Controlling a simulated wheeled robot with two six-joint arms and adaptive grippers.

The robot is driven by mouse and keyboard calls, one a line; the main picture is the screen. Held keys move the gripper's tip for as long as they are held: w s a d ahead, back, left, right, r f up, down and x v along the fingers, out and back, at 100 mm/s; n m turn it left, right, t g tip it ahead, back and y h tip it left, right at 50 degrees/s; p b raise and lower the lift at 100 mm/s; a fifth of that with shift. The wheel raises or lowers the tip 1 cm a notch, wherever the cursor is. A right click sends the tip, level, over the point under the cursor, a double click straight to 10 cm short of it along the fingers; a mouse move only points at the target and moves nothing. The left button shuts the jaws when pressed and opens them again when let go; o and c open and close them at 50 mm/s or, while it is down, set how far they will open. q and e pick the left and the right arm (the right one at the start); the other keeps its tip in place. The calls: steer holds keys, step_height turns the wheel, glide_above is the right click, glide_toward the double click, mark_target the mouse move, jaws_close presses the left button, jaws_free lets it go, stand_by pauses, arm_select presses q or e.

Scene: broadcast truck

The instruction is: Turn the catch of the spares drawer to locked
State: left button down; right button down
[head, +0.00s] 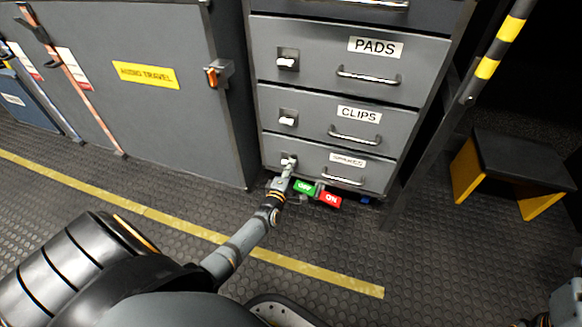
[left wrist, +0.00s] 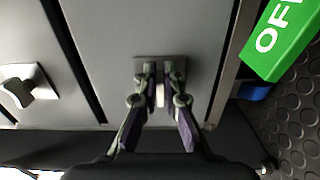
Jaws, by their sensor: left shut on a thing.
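The spares drawer (head: 318,168) is the lowest of the labelled grey drawers in the head view and looks closed. Its catch (left wrist: 160,95) is a white tab on a dark square plate at the drawer's left side. My left gripper (head: 288,171) reaches it from below and is shut on the tab. In the left wrist view the two fingers of the left gripper (left wrist: 161,88) stand on either side of the tab, hiding part of it. The tab lies in line with the fingers. The lock marking cannot be read. My right gripper's fingers are not in view.
The clips drawer (head: 312,128) and pads drawer (head: 318,68) are above, each with a white catch. A green OFF tag (head: 305,187) and a red ON tag (head: 330,199) are close right of the gripper. A black and yellow stool (head: 510,165) stands right. Ribbed floor lies in front.

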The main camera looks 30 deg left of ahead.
arm_select(q)
steer(key=c, duration=1.8)
jaws_free()
steer(key=shift+s+a+f, duration=0.15)
steer(key=shift+a, duration=0.2)
steer(key=o, duration=0.3)
steer(key=shift+s+a, duration=0.1)
steer(key=shift+a, duration=0.05)
